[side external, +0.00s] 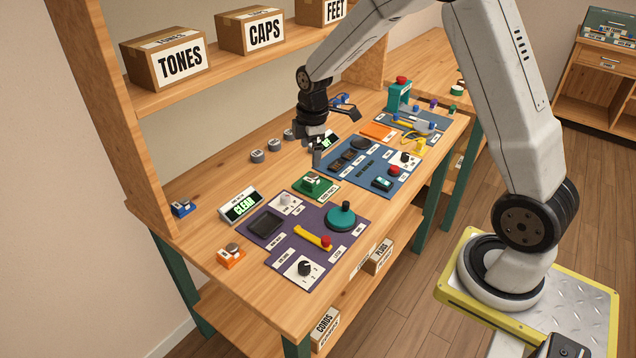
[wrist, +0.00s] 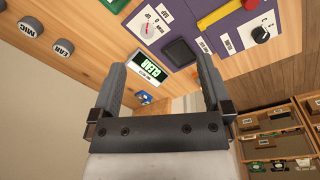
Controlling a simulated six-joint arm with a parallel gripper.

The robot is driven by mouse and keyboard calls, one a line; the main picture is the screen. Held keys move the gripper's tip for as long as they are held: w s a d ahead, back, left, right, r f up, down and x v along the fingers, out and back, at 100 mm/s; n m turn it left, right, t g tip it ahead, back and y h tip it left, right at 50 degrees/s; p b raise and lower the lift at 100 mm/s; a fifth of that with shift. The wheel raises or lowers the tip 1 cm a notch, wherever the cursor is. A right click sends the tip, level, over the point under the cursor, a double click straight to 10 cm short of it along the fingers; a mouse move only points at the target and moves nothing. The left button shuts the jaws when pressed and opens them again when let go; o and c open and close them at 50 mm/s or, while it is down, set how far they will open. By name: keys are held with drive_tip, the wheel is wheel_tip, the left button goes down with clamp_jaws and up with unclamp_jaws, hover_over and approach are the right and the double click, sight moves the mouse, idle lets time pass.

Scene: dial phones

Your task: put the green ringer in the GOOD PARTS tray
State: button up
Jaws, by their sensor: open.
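In the side external view, a small green part with a pale and grey top, which looks like the green ringer (side external: 313,180), sits on a green tray (side external: 326,193) in the middle of the bench. The tray's label is too small to read, so I cannot confirm it says GOOD PARTS. My gripper (side external: 318,155) is above the bench, behind the green tray and apart from it. Its jaws (wrist: 163,75) are open with nothing held between them in the wrist view.
A display (side external: 240,207) stands left of the green tray. Orange (side external: 231,257) and blue (side external: 182,208) parts lie farther left. A purple mat (side external: 345,245) holds a dial, yellow lever and dark square tray. Several grey caps (side external: 257,156) line the back. A blue mat (side external: 345,175) lies right.

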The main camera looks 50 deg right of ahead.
drive_tip(key=s+a+m, duration=0.5)
drive_tip(key=s, duration=0.3)
drive_tip(key=s+a+r+m+t, duration=0.1)
drive_tip(key=s+a+m, duration=0.3)
drive_tip(key=s, duration=0.5)
drive_tip(key=shift+a+m+t, duration=0.3)
drive_tip(key=shift+a+m, duration=0.05)
drive_tip(key=shift+m, duration=0.85)
